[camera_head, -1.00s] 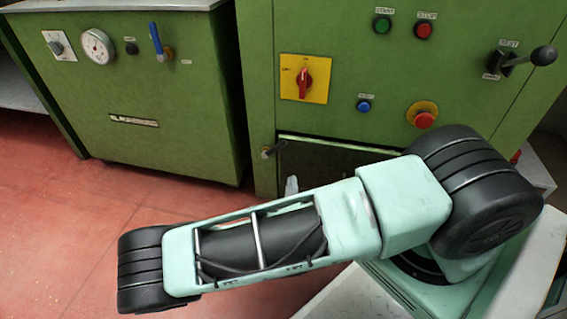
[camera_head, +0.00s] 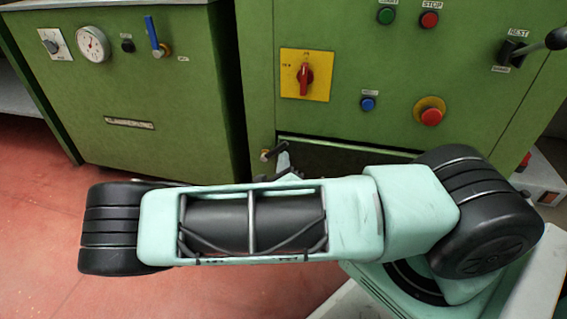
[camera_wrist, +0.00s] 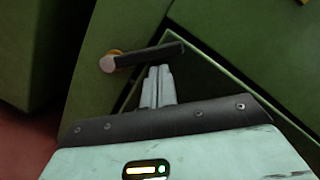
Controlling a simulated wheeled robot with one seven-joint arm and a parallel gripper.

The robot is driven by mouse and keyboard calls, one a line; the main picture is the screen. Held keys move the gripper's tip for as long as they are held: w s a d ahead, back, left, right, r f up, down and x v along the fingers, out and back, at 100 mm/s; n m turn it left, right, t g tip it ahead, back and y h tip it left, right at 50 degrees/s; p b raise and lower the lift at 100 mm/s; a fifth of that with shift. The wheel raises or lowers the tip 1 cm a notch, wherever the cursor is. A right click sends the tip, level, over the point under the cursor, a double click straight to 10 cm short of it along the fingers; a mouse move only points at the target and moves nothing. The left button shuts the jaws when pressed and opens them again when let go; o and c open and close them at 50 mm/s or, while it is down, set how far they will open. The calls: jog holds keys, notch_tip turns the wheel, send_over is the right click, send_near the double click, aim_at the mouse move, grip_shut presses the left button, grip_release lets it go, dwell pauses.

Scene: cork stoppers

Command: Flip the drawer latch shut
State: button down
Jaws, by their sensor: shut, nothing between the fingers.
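The drawer latch (camera_head: 274,151) is a small dark lever on a brass pivot, on the green cabinet left of the drawer's upper corner. It points right and slightly up in the head view. In the wrist view the lever (camera_wrist: 152,53) runs from its pivot (camera_wrist: 112,62) across the drawer's corner. The dark drawer front (camera_head: 335,158) is mostly hidden behind my arm. My gripper (camera_wrist: 159,70) is shut and empty, its fingertips just under the lever's free half; I cannot tell whether they touch. In the head view a pale finger (camera_head: 283,161) shows beside the latch.
The green cabinet face carries a red switch on a yellow plate (camera_head: 305,75), a blue button (camera_head: 368,104) and a red emergency button (camera_head: 432,116) above the drawer. A second green cabinet (camera_head: 150,110) stands left. Red floor lies open below it.

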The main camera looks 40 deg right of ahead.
jog(key=shift+r+p, duration=0.1)
jog(key=shift+p, duration=0.2)
jog(key=shift+r+n+p, duration=0.15)
jog(key=shift+n+p, duration=0.15)
jog(key=shift+p, duration=0.5)
jog(key=shift+w+r+p, duration=0.1)
jog(key=shift+p, duration=0.6)
